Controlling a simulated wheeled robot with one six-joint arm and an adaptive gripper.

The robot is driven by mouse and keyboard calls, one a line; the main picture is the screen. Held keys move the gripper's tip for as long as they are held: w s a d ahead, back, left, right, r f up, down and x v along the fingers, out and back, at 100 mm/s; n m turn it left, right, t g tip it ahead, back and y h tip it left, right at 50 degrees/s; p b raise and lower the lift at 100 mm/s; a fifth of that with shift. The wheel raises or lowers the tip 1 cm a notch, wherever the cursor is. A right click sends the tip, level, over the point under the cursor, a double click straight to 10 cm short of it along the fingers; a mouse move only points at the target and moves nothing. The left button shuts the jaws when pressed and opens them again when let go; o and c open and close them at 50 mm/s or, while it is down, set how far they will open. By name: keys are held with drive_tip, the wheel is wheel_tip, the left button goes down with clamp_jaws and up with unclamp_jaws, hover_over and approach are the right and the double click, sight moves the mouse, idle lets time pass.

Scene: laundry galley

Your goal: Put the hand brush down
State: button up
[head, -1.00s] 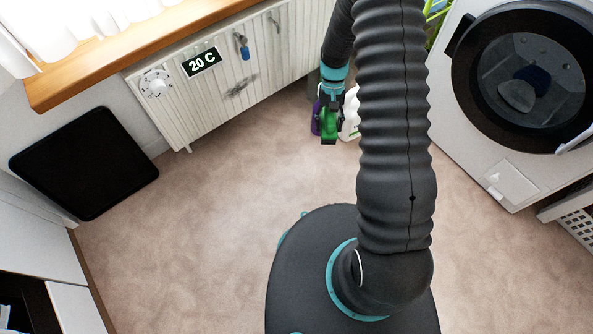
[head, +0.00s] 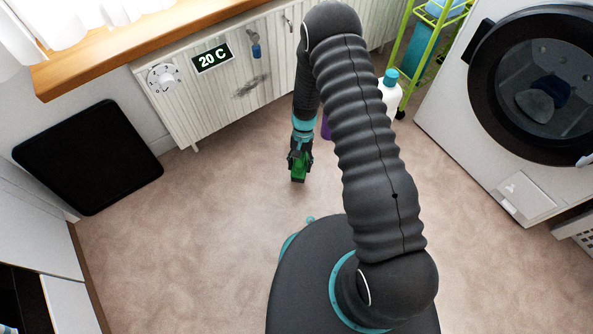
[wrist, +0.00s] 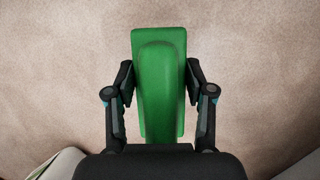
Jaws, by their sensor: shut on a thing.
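The hand brush (head: 298,172) is green and hangs in my gripper (head: 299,158), low in the middle of the head view. In the wrist view the green brush (wrist: 160,80) lies lengthwise between the two black fingers of my gripper (wrist: 160,95), which is shut on it. Beige carpet shows around the brush in both views. I cannot tell how high the brush is above the carpet. Its bristles are hidden.
A white bottle with a teal cap (head: 389,88) and a purple item (head: 326,127) stand behind my arm, near a green rack (head: 408,50). A radiator (head: 220,75) lines the back wall, a washing machine (head: 530,110) the right. The carpet (head: 200,230) at left is clear.

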drive_tip(key=shift+a+f, duration=0.4)
drive_tip(key=shift+a, duration=0.2)
drive_tip(key=shift+f, duration=1.95)
drive_tip(key=shift+f+b, duration=0.1)
drive_tip(key=shift+b, duration=0.25)
drive_tip(key=shift+f, duration=0.1)
drive_tip(key=o, duration=1.2)
drive_tip(key=shift+c, duration=0.2)
drive_tip(key=p+v, duration=0.1)
drive_tip(key=v, duration=1.1)
drive_tip(key=shift+s+r, duration=0.1)
drive_tip(key=shift+r, duration=0.25)
